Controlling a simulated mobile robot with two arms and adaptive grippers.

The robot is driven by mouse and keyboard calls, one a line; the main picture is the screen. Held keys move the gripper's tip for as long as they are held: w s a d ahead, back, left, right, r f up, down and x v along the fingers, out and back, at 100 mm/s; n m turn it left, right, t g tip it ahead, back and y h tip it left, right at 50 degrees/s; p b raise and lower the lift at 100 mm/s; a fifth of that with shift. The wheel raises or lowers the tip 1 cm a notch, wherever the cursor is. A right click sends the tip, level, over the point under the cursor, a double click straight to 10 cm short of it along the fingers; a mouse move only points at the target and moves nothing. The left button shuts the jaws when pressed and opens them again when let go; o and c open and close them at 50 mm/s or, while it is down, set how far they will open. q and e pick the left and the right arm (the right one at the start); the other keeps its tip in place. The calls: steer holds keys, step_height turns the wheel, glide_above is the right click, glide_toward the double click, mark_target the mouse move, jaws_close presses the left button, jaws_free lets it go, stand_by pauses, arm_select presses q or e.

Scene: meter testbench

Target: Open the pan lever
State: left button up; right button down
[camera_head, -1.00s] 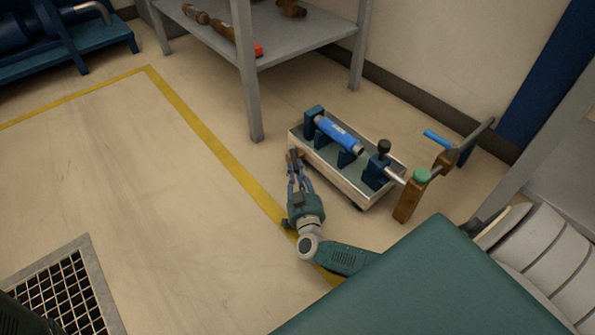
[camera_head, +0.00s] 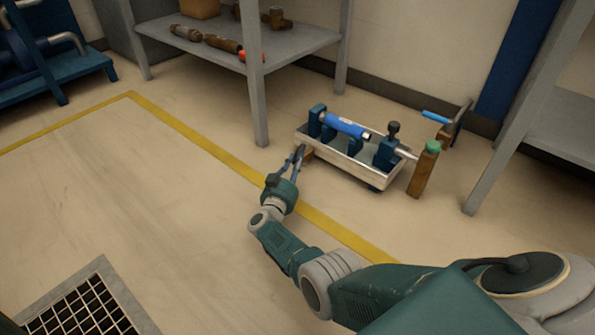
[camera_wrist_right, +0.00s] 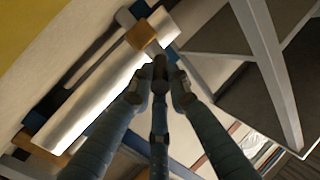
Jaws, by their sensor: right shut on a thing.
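The pan (camera_head: 345,172) is a pale, shallow metal tray on the floor under the meter bench. At its left end is a small brown block (camera_head: 308,154), which also shows in the right wrist view (camera_wrist_right: 142,34). A short dark lever (camera_wrist_right: 160,68) runs from this block to my fingers. My right gripper (camera_head: 297,155) is at the pan's left end, its fingers closed around the dark lever; in the right wrist view the fingertips (camera_wrist_right: 160,86) meet at its end. The exact contact is partly hidden by the fingers. My left gripper is not in view.
A blue cylindrical meter (camera_head: 343,126) lies on dark blue supports above the pan. A wooden post with a green top (camera_head: 424,170) and a blue-handled crank (camera_head: 437,117) stand at the right. A grey shelf (camera_head: 285,44) is behind. Open floor lies left, with a grate (camera_head: 90,305).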

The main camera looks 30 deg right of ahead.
steer(key=shift+w+a+m+g+h+b, duration=0.25)
steer(key=shift+m+g+h+b, duration=0.05)
steer(key=shift+g+b, duration=0.1)
stand_by(0.4)
steer(key=c, duration=1.6)
jaws_free()
steer(key=shift+w, duration=0.1)
steer(key=shift+c, duration=0.2)
